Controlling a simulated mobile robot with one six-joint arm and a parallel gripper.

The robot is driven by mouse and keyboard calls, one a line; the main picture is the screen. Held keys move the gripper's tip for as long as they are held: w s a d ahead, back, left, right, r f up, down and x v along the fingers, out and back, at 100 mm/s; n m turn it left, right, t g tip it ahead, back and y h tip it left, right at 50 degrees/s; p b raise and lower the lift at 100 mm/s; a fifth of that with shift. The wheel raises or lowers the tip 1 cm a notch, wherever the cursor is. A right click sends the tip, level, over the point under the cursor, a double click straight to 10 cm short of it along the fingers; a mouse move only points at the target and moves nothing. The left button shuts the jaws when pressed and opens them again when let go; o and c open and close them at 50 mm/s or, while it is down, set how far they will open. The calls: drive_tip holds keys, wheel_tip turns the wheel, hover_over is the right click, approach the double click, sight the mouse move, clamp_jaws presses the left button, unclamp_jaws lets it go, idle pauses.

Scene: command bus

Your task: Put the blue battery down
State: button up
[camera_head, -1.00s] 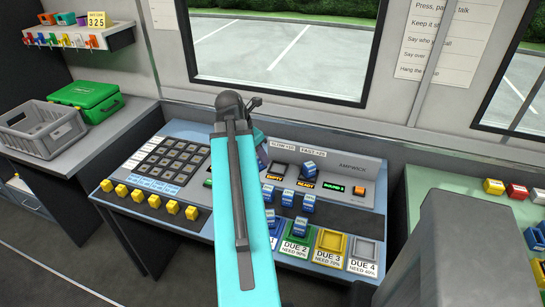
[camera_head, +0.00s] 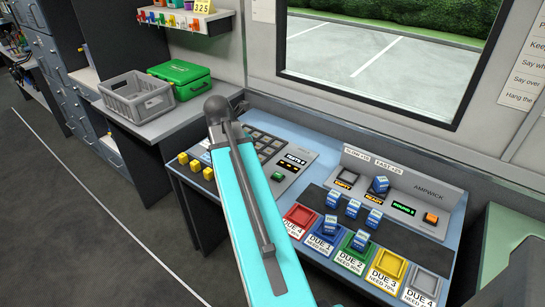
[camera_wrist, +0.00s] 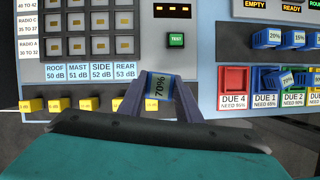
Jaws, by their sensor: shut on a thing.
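My gripper (camera_wrist: 158,92) is shut on a blue battery (camera_wrist: 160,86) marked 70%, seen in the wrist view in front of the console's lower edge, right of the yellow blocks. In the head view my arm hides both. A red tray (camera_head: 299,216) is empty. The blue DUE 1 tray (camera_head: 311,246) and green DUE 2 tray (camera_head: 345,252) each hold a battery. The yellow DUE 3 tray (camera_head: 388,263) and grey DUE 4 tray (camera_head: 424,283) look empty. Three blue batteries (camera_head: 352,208) stand on the dark strip behind; another (camera_head: 380,184) sits by the READY sign.
The green TEST button (camera_wrist: 176,40) is on the panel behind the held battery. Yellow blocks (camera_head: 195,167) line the console's front left. A grey crate (camera_head: 137,99) and green case (camera_head: 181,79) stand on the left counter. A green-topped counter (camera_head: 510,255) borders the right.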

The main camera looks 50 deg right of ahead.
drive_tip(key=w+a+f+n+b, duration=0.1)
drive_tip(key=w+a, duration=0.5)
drive_tip(key=a, duration=0.3)
drive_tip(key=w+a+f, duration=0.1)
drive_tip(key=w+a, duration=0.5)
drive_tip(key=a, duration=0.4)
drive_tip(key=w+a+m+g, duration=0.1)
drive_tip(key=w+a+m, duration=0.1)
drive_tip(key=a, duration=0.7)
drive_tip(key=w+a+m+g, duration=0.1)
drive_tip(key=a+m, duration=0.4)
drive_tip(key=a, duration=0.5)
drive_tip(key=shift+w+a+f+y+b, duration=0.15)
drive_tip(key=shift+w+f+y+b, duration=0.05)
drive_tip(key=shift+w+y+b, duration=0.2)
